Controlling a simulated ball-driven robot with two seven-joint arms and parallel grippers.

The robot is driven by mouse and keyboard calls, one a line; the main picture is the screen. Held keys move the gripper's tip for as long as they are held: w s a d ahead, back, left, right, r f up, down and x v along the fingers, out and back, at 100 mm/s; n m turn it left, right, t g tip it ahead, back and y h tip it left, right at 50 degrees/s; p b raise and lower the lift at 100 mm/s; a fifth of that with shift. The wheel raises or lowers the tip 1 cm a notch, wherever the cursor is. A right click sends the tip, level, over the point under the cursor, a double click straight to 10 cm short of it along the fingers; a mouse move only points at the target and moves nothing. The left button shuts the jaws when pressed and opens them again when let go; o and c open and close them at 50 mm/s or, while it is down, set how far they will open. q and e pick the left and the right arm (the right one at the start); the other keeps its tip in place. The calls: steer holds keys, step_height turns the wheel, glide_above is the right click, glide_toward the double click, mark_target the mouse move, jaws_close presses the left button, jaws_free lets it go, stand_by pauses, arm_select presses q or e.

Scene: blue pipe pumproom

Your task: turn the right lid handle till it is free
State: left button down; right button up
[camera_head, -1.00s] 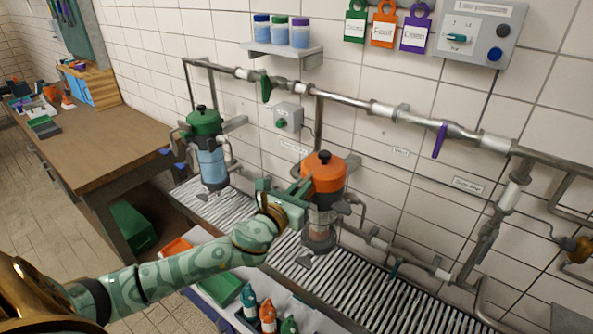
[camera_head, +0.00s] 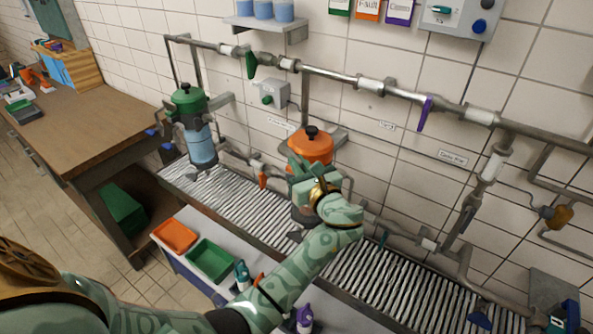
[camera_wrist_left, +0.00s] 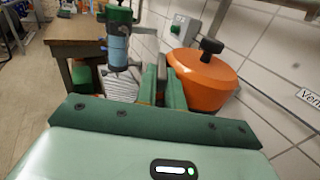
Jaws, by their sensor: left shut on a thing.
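The right vessel's orange lid (camera_head: 312,150) has a black knob (camera_head: 311,131) on top. The lid is also large in the left wrist view (camera_wrist_left: 205,88), right of my fingers. My left gripper (camera_head: 300,168) is at the front side of this lid, just below its rim. Its fingers are shut on the right lid handle, which they almost wholly hide; a grey bit shows between them in the left wrist view. The lid sits on its vessel. My right gripper is not in view.
A green-lidded vessel (camera_head: 187,100) stands to the left over the ribbed drain grate (camera_head: 225,192). A pipe (camera_head: 335,78) with a purple lever (camera_head: 425,112) runs along the tiled wall. An orange tray (camera_head: 175,235) and a green tray (camera_head: 210,260) lie in front.

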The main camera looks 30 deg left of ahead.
arm_select(q)
steer(key=shift+w+d+n+g+y+b, duration=0.1)
steer(key=shift+w+n+g+y+b, duration=0.15)
steer(key=shift+n+g+y+b, duration=0.65)
steer(key=shift+w+d+n+g+y+b, duration=0.1)
steer(key=shift+w+n+g+y+b, duration=0.15)
steer(key=shift+n+g+b, duration=1.2)
steer(key=shift+m+g, duration=0.25)
steer(key=shift+g, duration=0.2)
steer(key=shift+r, duration=0.1)
steer(key=c, duration=1.8)
jaws_free()
steer(key=shift+a, duration=0.1)
